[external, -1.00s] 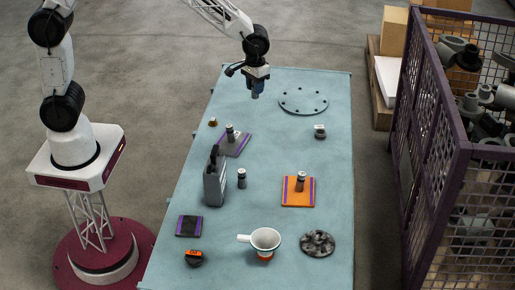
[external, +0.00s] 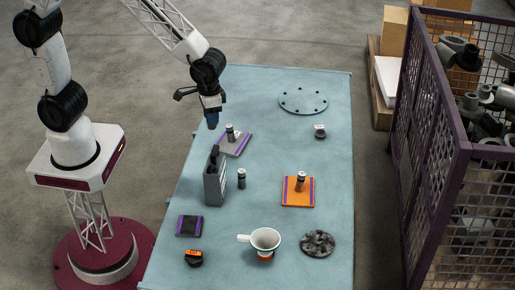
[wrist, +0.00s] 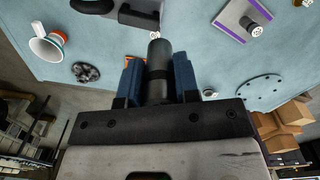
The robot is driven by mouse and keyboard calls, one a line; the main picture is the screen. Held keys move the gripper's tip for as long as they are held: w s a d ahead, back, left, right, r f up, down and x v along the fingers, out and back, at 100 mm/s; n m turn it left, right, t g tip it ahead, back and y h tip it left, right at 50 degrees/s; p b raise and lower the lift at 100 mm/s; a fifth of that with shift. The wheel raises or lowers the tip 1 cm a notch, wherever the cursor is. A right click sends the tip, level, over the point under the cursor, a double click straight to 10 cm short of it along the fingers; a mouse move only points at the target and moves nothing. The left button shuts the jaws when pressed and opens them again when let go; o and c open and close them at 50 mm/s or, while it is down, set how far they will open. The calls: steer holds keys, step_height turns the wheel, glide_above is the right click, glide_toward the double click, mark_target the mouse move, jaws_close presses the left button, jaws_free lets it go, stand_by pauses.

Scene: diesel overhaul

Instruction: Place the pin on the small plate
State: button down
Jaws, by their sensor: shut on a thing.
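My gripper (external: 212,120) is above the left edge of the table near the grey plate. In the wrist view, its blue fingers are shut on a dark cylindrical pin (wrist: 159,72). The smallest plate (external: 189,226), dark with purple edges, lies bare at the front left. A larger grey plate (external: 234,145) with purple edges bears an upright pin (external: 230,132); this plate also shows in the wrist view (wrist: 232,18). An orange plate (external: 292,198) bears another upright pin (external: 301,181). A further pin (external: 241,178) stands on the table.
A tall grey can (external: 214,185) stands between my gripper and the smallest plate. A black-and-orange item (external: 194,258), white cup (external: 265,240) and dark disc (external: 317,243) are at the front. A round flange (external: 303,100) and small metal part (external: 320,131) lie farther back.

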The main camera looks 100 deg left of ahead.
steer(key=s+d+f+m, duration=0.1)
steer(key=s+d+m, duration=0.2)
steer(key=s+d, duration=0.55)
steer(key=s+d+m, duration=0.2)
steer(key=s+d, duration=0.4)
steer(key=s, duration=0.5)
step_height(320, 180, down, 18)
steer(key=shift+a, duration=0.25)
steer(key=shift+w, duration=0.15)
glide_above(188, 226)
steer(key=shift+f, duration=0.8)
steer(key=shift+f, duration=1.75)
steer(key=shift+f, duration=0.15)
